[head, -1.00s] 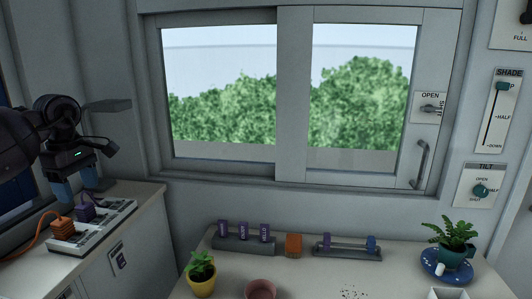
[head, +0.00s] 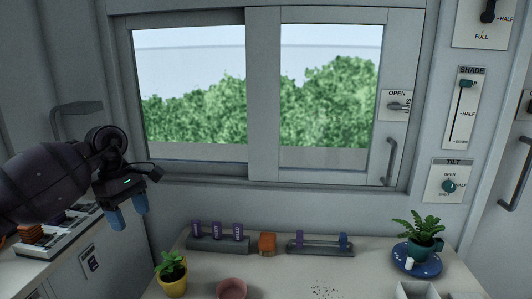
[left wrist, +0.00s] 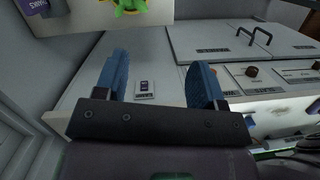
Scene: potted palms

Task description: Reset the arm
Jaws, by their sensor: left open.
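My left arm comes in from the left in the head view. Its gripper (head: 127,217) hangs with blue fingers pointing down, open and empty, in the air in front of the gap between the left cabinet and the table. In the left wrist view the two blue fingers (left wrist: 162,82) are wide apart with nothing between them. My right gripper is not in view.
On the table (head: 275,274) stand a yellow-potted plant (head: 172,284), a pink bowl (head: 231,290), an orange block (head: 267,243) and a fern on a blue saucer (head: 406,263). A window is behind.

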